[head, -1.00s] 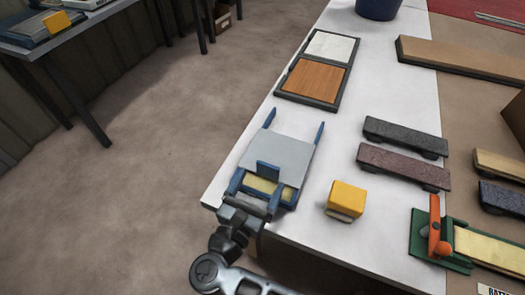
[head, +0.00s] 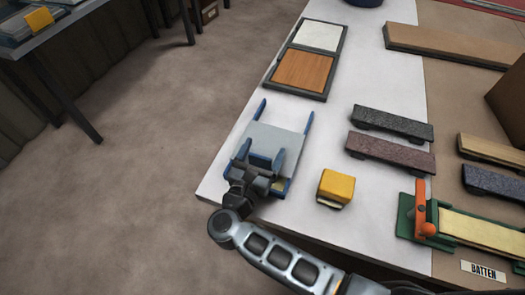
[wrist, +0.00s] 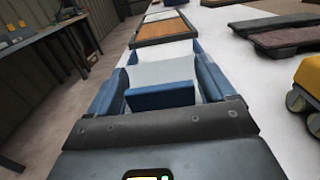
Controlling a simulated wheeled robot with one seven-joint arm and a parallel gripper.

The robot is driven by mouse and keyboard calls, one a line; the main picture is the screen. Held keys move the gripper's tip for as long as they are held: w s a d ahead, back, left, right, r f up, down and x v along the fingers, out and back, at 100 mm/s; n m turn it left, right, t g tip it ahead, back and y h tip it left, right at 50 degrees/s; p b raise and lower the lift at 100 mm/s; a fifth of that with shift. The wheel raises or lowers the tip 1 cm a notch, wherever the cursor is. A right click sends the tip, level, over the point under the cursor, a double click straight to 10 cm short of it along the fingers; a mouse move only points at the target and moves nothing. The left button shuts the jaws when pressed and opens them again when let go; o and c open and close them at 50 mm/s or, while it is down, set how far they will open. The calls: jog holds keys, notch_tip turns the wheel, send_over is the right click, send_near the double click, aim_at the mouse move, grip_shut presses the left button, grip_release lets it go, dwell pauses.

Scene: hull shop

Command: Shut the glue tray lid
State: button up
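The glue tray is a blue-framed box at the near left corner of the white bench top, with its blue rails (head: 309,121) running past the far edge of the lid. Its pale grey flat lid (head: 270,138) has an upright blue handle (wrist: 160,96). A little yellow of the tray's inside (head: 284,187) shows at the near end; my gripper hides most of that end. My gripper (head: 260,156) is at the near end, with its blue fingers apart, one on each side of the handle. Whether they touch the handle cannot be told.
A yellow block (head: 336,187) stands close to the tray's right. Dark sanding blocks (head: 390,150) and a green clamp fixture (head: 408,215) lie farther right. A framed two-panel board (head: 305,70) lies beyond the tray. Open floor is on the left.

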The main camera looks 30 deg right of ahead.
aim_at(259, 161)
jog(key=c, duration=1.3)
jog(key=shift+o, duration=0.2)
jog(key=b+v, duration=0.3)
jog(key=v, duration=0.1)
jog(key=shift+s+a+f, duration=0.1)
jog(key=shift+a+f, duration=0.1)
jog(key=shift+a, duration=0.05)
jog(key=shift+s+a+r, duration=0.15)
jog(key=shift+s+a, duration=0.1)
jog(key=shift+a, duration=0.05)
jog(key=o, duration=1.4)
jog(key=shift+a, duration=0.1)
jog(key=shift+b+v, duration=1.15)
jog(key=shift+v, duration=2.8)
